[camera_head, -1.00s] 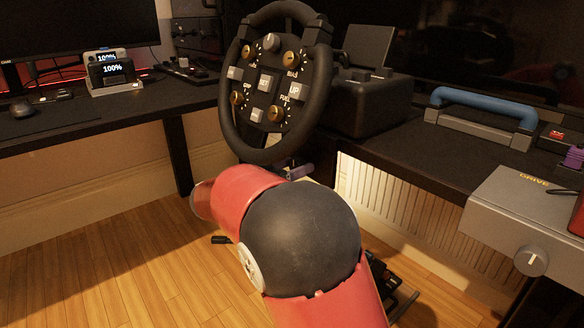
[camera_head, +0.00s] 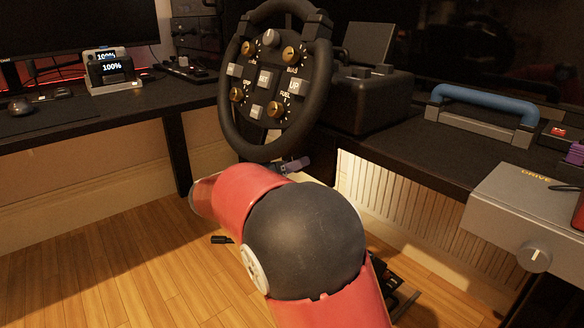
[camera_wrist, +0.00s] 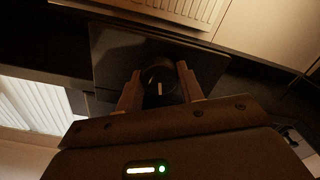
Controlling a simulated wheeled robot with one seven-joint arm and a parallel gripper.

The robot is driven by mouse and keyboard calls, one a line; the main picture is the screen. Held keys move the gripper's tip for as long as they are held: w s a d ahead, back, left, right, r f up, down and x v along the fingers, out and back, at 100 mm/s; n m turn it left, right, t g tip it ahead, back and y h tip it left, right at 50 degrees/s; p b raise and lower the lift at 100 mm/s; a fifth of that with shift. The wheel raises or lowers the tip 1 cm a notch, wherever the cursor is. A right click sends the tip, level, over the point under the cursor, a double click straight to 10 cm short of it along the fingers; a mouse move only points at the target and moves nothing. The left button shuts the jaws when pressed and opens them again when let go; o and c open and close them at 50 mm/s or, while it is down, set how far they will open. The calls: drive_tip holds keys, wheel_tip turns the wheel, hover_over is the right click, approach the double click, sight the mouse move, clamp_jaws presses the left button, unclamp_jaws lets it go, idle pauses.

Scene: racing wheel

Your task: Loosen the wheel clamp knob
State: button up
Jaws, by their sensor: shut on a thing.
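The clamp knob (camera_wrist: 158,86) is dark and round with a short pale line on its face. It shows in the wrist view against a dark plate (camera_wrist: 112,52). My gripper (camera_wrist: 160,86) has one finger on each side of the knob and is shut on it. The finger contact is too dark to see clearly. In the head view the black racing wheel (camera_head: 231,122) stands at the desk's front edge, with several knobs and buttons on its face. My red and black arm reaches below it and hides the area under the wheel, with the clamp knob not visible there.
A black box (camera_head: 368,102) stands right of the wheel. A blue-handled grey item (camera_head: 484,100) lies on the right desk. A grey box (camera_head: 520,205) with its own knob (camera_head: 534,257) is at the right edge. Wooden floor (camera_head: 120,275) is open at lower left.

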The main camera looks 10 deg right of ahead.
drive_tip(key=shift+n+p, duration=2.25)
drive_tip(key=shift+n, duration=4.25)
drive_tip(key=shift+a+f, duration=0.1)
drive_tip(key=o, duration=1)
drive_tip(key=v, duration=0.7)
drive_tip(key=shift+s+a, duration=0.2)
drive_tip(key=shift+a, duration=0.1)
